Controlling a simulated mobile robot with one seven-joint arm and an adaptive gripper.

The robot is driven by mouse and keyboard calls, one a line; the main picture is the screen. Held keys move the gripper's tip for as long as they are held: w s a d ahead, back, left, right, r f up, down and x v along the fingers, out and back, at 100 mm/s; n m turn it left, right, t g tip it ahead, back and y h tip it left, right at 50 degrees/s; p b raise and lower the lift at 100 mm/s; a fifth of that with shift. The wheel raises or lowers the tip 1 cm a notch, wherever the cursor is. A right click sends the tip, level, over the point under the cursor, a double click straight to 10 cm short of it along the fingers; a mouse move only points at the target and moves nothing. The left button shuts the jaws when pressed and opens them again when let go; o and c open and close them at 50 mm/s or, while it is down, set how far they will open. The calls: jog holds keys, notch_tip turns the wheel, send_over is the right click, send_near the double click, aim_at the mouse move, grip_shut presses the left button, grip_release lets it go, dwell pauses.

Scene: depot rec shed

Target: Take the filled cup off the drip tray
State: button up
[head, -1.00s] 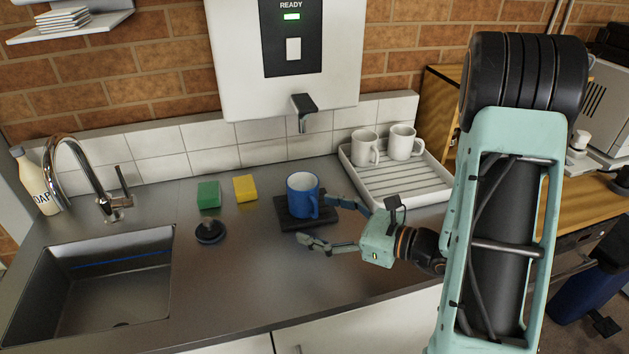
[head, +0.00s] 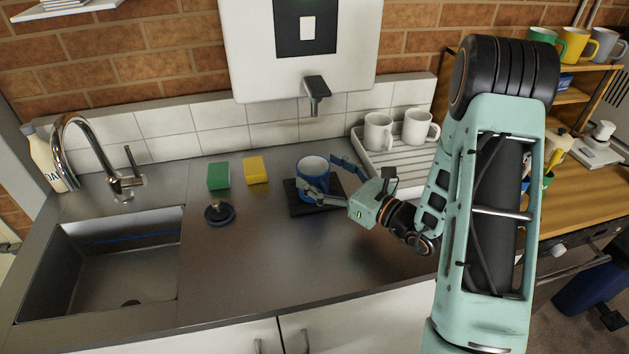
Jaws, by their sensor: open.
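A blue cup (head: 312,184) stands upright on the black drip tray (head: 300,207), below the spout (head: 316,92) of the wall dispenser. Its inside looks pale, and I cannot tell how full it is. My gripper (head: 318,176) is open at the cup, coming from the right. One finger passes in front of the cup's near side and the other is at its far right side, so the cup is between them. I cannot tell whether either finger touches it. The cup's handle is hidden by the gripper.
A white draining rack (head: 392,159) with two white mugs stands behind my arm at right. A green sponge (head: 218,176), a yellow sponge (head: 255,170) and a black sink plug (head: 219,213) lie to the left. The sink (head: 125,255) is farther left. The front counter is clear.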

jog(key=shift+x, duration=1.05)
jog(key=shift+c, duration=0.2)
jog(key=c, duration=1.8)
jog(key=shift+r, duration=0.15)
jog(key=shift+c, duration=0.8)
jog(key=shift+r, duration=0.1)
